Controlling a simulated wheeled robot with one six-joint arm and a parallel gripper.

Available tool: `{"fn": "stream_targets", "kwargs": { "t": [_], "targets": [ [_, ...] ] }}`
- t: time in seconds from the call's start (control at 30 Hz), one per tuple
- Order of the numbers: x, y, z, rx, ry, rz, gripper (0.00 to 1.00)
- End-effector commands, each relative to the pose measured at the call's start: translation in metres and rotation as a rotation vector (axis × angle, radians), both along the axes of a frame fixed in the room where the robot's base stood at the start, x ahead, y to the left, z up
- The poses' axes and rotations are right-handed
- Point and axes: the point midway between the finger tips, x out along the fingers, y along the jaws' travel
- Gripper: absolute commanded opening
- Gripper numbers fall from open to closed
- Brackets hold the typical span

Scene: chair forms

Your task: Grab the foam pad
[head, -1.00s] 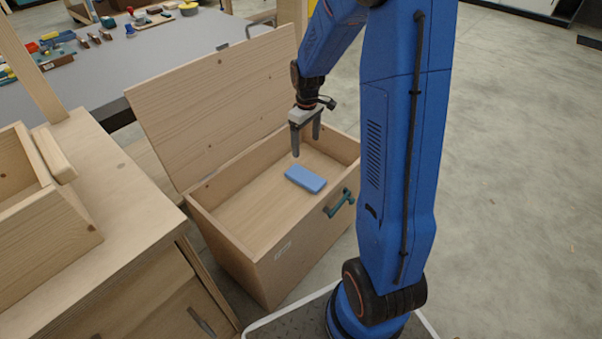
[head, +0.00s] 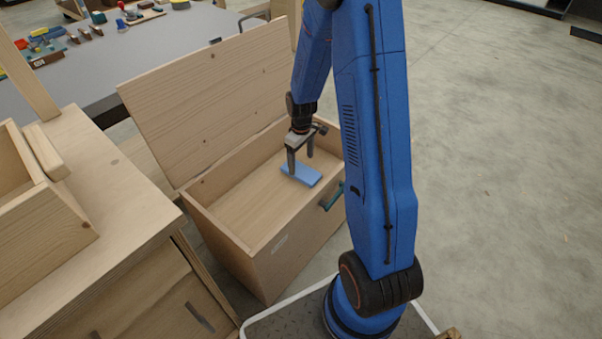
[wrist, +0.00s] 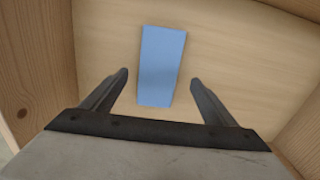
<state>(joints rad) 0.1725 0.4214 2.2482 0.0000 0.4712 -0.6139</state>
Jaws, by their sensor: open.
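The foam pad (head: 304,175) is a light blue rectangular block lying flat on the floor of an open wooden chest (head: 222,228). In the wrist view the foam pad (wrist: 161,66) is seen from above, with its near end between the fingertip lines. My gripper (head: 301,163) is open and points down inside the chest, above the pad. The wrist view shows the two fingers of my gripper (wrist: 159,80) spread wider than the pad, one on each side. The fingers hold nothing. Whether they are down at the pad's height I cannot tell.
The chest's lid (head: 215,100) stands open, leaning back. A teal handle (head: 331,196) is on the chest's front. A wooden cabinet (head: 110,220) stands close at the left. A grey table (head: 180,50) with small items is behind. Bare floor lies at the right.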

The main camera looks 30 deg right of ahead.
Motion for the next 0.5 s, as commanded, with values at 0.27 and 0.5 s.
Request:
{"fn": "stream_targets", "kwargs": {
  "t": [0.27,0.5],
  "targets": [
    [0.003,-0.001,-0.027,0.001,0.004,0.0,0.8],
    [0.004,-0.001,-0.049,0.0,0.001,0.0,0.8]
  ]
}}
